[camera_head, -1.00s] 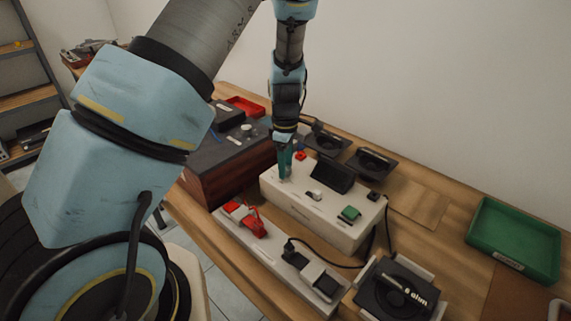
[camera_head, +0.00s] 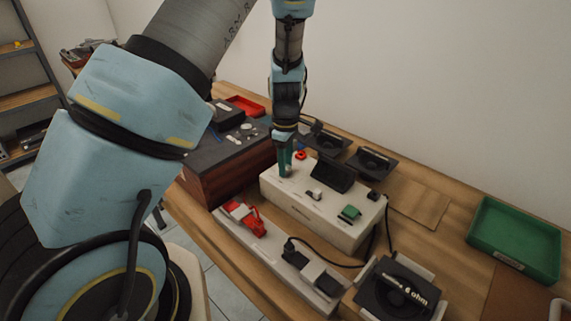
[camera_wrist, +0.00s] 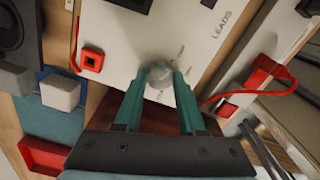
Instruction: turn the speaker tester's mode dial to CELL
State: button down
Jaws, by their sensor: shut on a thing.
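The speaker tester (camera_head: 310,221) is a white box on the bench, with a dark screen on its top. My gripper (camera_head: 285,171) points down at the tester's left end. In the wrist view, the round grey mode dial (camera_wrist: 160,79) sits between the green fingertips of my gripper (camera_wrist: 160,84), which are shut on it from both sides. Small markings lie around the dial, too blurred to read, so I cannot tell which mode it points at. The word LEADS is printed on the panel beyond. A red square part (camera_wrist: 92,59) is beside the dial.
A wood-sided unit (camera_head: 225,172) stands left of the tester. In front is a white strip (camera_head: 265,252) with red leads and black plugs. A speaker labelled in ohms (camera_head: 395,290) is at front right, two more stand behind. A green tray (camera_head: 515,238) is at right.

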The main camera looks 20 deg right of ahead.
jog(key=m+b, duration=0.1)
jog(key=m, duration=0.3)
jog(key=m+b, duration=0.1)
jog(key=m, duration=0.3)
jog(key=shift+m, duration=0.3)
jog(key=m+b, duration=0.1)
jog(key=m, duration=0.3)
jog(key=shift+m, duration=0.3)
jog(key=shift+m+b, duration=0.5)
jog(key=shift+m, duration=1.3)
jog(key=shift+c, duration=2.4)
grip_release()
